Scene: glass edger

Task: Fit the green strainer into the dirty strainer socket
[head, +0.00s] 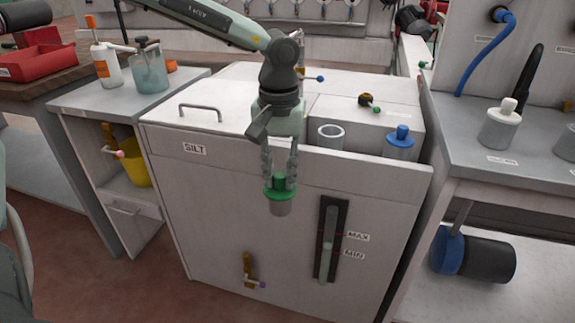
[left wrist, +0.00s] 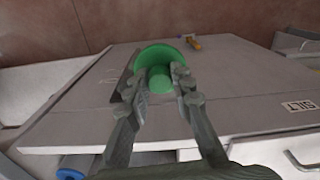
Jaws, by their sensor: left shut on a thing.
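My left gripper (head: 279,178) is shut on the green strainer (head: 281,194) and holds it in front of the cabinet's front panel, below its top edge. The strainer has a green flanged top and a grey cylindrical lower body and hangs upright. In the left wrist view the gripper's fingers (left wrist: 160,85) close on the knob of the green strainer (left wrist: 150,60). An open grey round socket (head: 331,136) stands empty on the cabinet top, right of and behind the gripper. No label on it is readable. A blue-topped strainer (head: 401,136) sits in another socket to its right. My right gripper is not in view.
The white cabinet (head: 230,220) has a SILT label and a level gauge (head: 329,240). A raised box with a small valve (head: 368,101) stands behind the sockets. A bench with a white-topped canister (head: 500,125) is at right; bottles (head: 107,65) stand at left.

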